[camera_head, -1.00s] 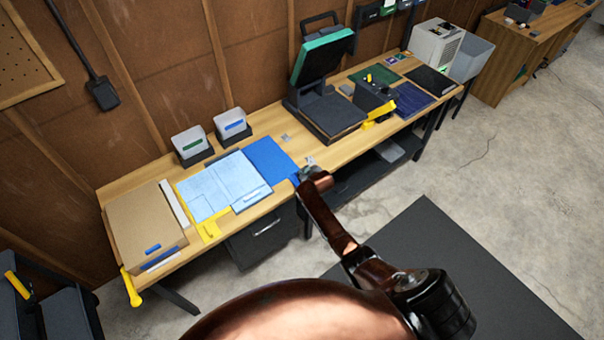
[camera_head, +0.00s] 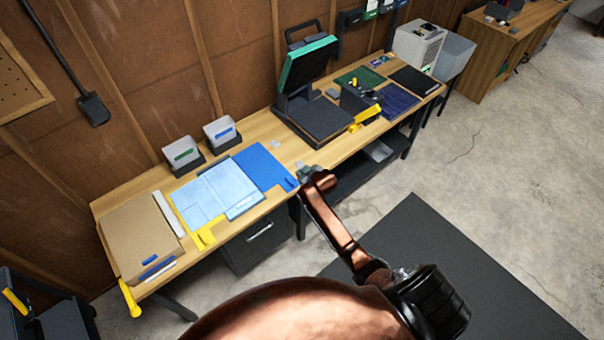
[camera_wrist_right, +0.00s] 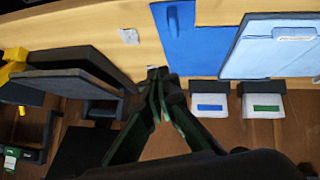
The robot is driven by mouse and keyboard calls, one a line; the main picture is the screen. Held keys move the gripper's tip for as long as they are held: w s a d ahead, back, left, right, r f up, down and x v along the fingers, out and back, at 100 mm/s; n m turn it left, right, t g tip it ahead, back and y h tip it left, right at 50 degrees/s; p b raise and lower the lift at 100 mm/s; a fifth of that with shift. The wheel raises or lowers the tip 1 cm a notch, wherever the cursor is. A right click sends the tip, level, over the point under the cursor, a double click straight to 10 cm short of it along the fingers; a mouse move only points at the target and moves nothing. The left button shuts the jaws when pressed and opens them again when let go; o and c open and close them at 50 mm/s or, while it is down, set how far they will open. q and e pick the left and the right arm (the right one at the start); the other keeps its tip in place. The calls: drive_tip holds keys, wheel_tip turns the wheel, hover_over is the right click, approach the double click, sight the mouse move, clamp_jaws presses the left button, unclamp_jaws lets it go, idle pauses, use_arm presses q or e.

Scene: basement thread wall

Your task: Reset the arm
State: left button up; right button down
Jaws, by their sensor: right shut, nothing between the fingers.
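My right arm (camera_head: 335,228) reaches from the bottom of the head view toward the wooden workbench. Its gripper (camera_head: 304,172) is small and partly hidden by the wrist, over the bench's front edge by the blue sheet (camera_head: 263,165). In the right wrist view the right gripper (camera_wrist_right: 158,76) has its fingertips together with nothing between them. The blue sheet also shows there (camera_wrist_right: 196,50), just beyond the fingertips. My left gripper is in neither view.
The workbench (camera_head: 262,127) carries a heat-press-like machine (camera_head: 308,90), light blue folders (camera_head: 215,190), a cardboard-coloured board (camera_head: 140,235) and two small bins (camera_head: 182,153). A dark mat (camera_head: 420,265) lies on the concrete floor. Open floor (camera_head: 500,160) is at the right.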

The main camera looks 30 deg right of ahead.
drive_tip(key=s+f+g+b, duration=0.2)
drive_tip(key=s+f+b, duration=0.1)
drive_tip(key=s+f, duration=0.8)
drive_tip(key=s+f+m+g+b, duration=0.1)
drive_tip(key=s+f+b, duration=0.2)
drive_tip(key=s+f, duration=0.85)
drive_tip(key=s+f+g+b, duration=0.25)
drive_tip(key=s+f, duration=0.25)
drive_tip(key=f, duration=1.3)
use_arm(q)
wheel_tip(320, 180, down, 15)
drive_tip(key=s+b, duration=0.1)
drive_tip(key=b, duration=0.5)
use_arm(e)
drive_tip(key=s+a+f+g, duration=0.1)
drive_tip(key=s+f, duration=0.5)
drive_tip(key=s, duration=0.6)
drive_tip(key=s+a+f+g, duration=0.1)
drive_tip(key=s+a+f, duration=0.1)
drive_tip(key=s+f, duration=0.5)
drive_tip(key=s+a+f+g, duration=0.1)
drive_tip(key=s+f, duration=0.5)
drive_tip(key=s, duration=1.1)
drive_tip(key=shift+a+f+m+y, duration=0.3)
drive_tip(key=shift+a, duration=0.55)
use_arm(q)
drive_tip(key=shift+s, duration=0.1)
use_arm(e)
drive_tip(key=shift+w, duration=0.1)
